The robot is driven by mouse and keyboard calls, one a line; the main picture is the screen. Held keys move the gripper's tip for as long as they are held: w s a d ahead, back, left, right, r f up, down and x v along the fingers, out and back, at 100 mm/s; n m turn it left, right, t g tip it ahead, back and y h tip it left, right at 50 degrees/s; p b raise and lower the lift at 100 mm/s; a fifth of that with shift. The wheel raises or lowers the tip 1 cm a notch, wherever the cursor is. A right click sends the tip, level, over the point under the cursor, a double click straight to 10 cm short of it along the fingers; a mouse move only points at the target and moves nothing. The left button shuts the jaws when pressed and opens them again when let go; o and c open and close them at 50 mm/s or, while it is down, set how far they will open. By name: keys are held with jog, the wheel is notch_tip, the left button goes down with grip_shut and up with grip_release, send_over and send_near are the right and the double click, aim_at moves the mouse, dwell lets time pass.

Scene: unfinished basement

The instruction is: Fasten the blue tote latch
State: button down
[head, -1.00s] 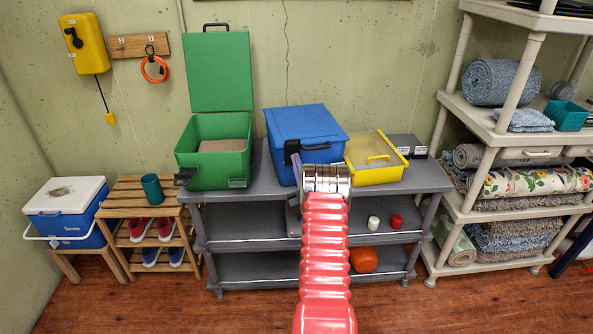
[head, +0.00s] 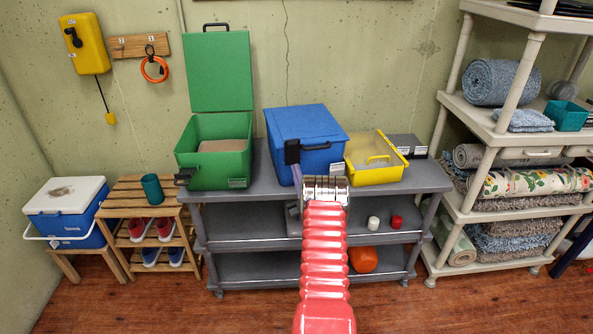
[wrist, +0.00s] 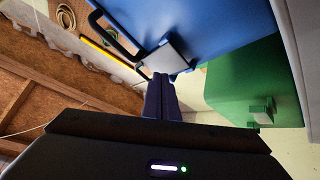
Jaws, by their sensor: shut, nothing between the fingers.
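The blue tote (head: 305,125) stands on the grey shelf unit's top with its lid down. Its dark latch (head: 292,151) sits at the left of the front and stands out from the wall; a black handle (head: 316,147) is to its right. In the wrist view the latch (wrist: 170,57) shows as a dark-edged plate on the blue tote (wrist: 205,25). My gripper (head: 296,168) is shut and empty, fingers pointing up just below the latch. In the wrist view the fingertips (wrist: 160,78) lie right by the latch's lower edge; I cannot tell whether they touch it.
An open green tote (head: 215,175) stands left, its lid upright. A yellow bin (head: 375,176) and dark boxes (head: 407,146) stand right. The grey shelf unit (head: 240,206) has a narrow bare strip in front of the totes. A beige shelf with rugs is farther right.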

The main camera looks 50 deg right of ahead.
jog(key=shift+s+a+f, duration=0.1)
jog(key=shift+f, duration=0.95)
jog(key=shift+s+a+f, duration=0.1)
jog(key=shift+f, duration=0.95)
jog(key=shift+f, duration=0.1)
jog(key=shift+s+a+f, duration=0.1)
jog(key=shift+f, duration=1.1)
jog(key=shift+s+a+f, duration=0.1)
jog(key=shift+f, duration=1.1)
